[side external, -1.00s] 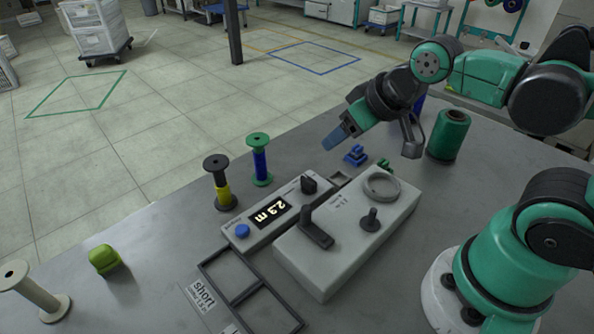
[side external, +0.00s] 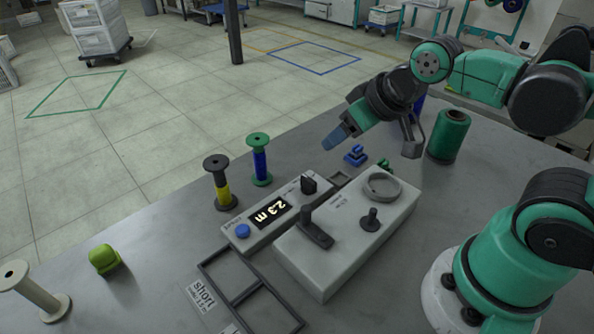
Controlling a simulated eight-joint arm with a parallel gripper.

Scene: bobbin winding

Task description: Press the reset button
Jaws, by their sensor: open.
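The blue round button (side external: 242,231) sits at the near left end of the light grey counter box (side external: 258,230). The lettering beside it is too small to read.
A larger grey winder box (side external: 345,250) with a black lever (side external: 316,229) stands beside the counter. Spools with yellow (side external: 222,194) and blue (side external: 260,164) thread stand behind it. A dark divided tray (side external: 232,285), green block (side external: 104,259) and empty spool (side external: 36,291) are near the front.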

